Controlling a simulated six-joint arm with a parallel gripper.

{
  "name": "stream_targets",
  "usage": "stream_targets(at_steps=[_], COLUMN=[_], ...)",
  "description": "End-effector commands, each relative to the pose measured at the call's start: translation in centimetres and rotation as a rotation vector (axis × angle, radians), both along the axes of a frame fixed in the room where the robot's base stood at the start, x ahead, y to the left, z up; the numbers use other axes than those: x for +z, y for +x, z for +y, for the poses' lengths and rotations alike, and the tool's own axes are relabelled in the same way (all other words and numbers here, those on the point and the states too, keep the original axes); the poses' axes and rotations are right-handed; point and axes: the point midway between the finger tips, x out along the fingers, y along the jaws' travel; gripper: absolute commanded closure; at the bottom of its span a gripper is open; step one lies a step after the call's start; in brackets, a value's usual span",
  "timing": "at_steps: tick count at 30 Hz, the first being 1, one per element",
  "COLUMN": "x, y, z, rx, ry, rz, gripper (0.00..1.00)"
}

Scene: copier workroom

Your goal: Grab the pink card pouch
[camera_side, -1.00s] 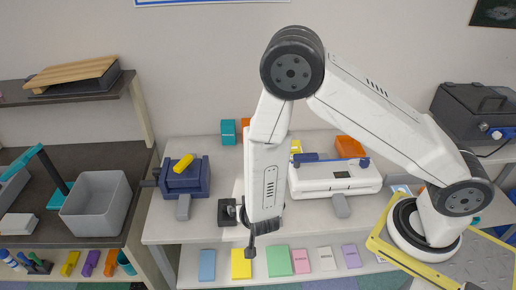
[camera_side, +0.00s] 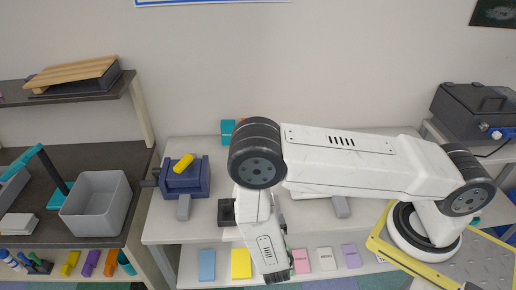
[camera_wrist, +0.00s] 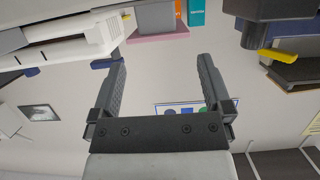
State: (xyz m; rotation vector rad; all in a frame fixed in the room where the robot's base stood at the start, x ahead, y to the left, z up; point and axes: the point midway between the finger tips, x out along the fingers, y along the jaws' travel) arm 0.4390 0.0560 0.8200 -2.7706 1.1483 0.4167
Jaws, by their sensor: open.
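In the side view, a row of flat coloured pouches lies along the low front shelf, and a pink one (camera_side: 301,261) is just right of the end of my arm. My gripper is mostly hidden behind my arm there. In the wrist view my gripper (camera_wrist: 160,63) is open, with its two dark fingers apart and nothing between them. A flat pink thing (camera_wrist: 158,38) shows beyond the fingertips in the wrist view; I cannot tell if it is the same pouch.
Blue (camera_side: 207,265), yellow (camera_side: 241,263), white (camera_side: 326,259) and purple (camera_side: 351,256) pouches share the shelf. A blue device (camera_side: 185,180) with a yellow handle stands on the table above, a grey bin (camera_side: 96,207) to its left. A white machine (camera_wrist: 60,52) is close to my left finger in the wrist view.

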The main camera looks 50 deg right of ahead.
Motion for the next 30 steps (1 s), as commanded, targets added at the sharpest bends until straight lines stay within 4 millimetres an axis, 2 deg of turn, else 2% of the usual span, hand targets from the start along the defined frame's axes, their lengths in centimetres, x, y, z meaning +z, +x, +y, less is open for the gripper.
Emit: stream_targets(at_steps=[9, 20, 30], x=[-0.6, -0.8, -1.7], y=[1.3, 1.7, 3.7], z=[-1.4, -1.8, -3.8], rx=[-0.001, -0.001, -0.002], ry=[0.001, 0.001, 0.001], rz=[0.0, 0.0, 0.0], gripper=[0.0, 0.0, 0.0])
